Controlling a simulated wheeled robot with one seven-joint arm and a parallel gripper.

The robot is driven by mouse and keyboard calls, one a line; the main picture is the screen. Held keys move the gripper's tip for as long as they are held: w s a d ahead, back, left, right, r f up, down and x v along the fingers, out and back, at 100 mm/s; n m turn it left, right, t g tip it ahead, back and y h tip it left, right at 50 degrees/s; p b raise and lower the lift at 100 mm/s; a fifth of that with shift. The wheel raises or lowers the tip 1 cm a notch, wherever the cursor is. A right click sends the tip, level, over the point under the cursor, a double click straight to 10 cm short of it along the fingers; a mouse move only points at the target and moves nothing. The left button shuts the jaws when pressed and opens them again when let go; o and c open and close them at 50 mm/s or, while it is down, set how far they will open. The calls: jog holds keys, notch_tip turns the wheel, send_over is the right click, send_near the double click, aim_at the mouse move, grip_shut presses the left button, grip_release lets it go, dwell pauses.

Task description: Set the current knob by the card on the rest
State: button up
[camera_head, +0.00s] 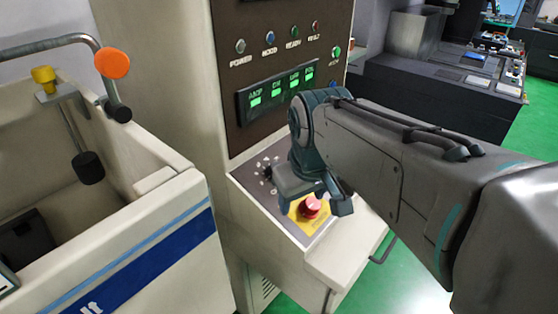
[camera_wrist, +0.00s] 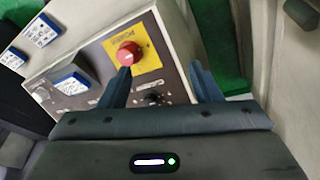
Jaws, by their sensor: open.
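A small black knob (camera_wrist: 155,98) sits on the sloping control panel, with white scale marks around it. In the wrist view it lies between my two fingers, close to the palm edge. In the head view the knob (camera_head: 267,172) shows at the left of my gripper (camera_head: 313,208), which is over the panel. My gripper (camera_wrist: 160,70) is open with nothing between its pads; I cannot tell its height over the panel. Blue-and-white cards, one on the panel (camera_wrist: 72,83) and others beyond it (camera_wrist: 40,31), show in the wrist view; their writing is unreadable and I cannot tell which is on the rest.
A red emergency stop (camera_head: 310,206) on a yellow plate is close by my fingers. A dark display panel (camera_head: 280,89) with green readouts and lamps stands above. A walled tank (camera_head: 120,255) is at the left, with an orange-ended lever (camera_head: 112,63) over it.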

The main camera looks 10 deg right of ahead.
jog(key=w+r+n+g+b, duration=0.25)
jog(key=w+n+b, duration=0.6)
jog(key=w, duration=1.25)
jog(key=shift+n+t+h, duration=0.3)
jog(key=shift+n+t, duration=0.05)
jog(key=shift+n, duration=0.1)
jog(key=f, duration=0.4)
jog(key=w+f+p, duration=0.1)
jog(key=f, duration=0.7)
jog(key=shift+w+d+f, duration=0.15)
jog(key=shift+w+f, duration=0.05)
jog(key=shift+f, duration=0.1)
jog(key=c, duration=1)
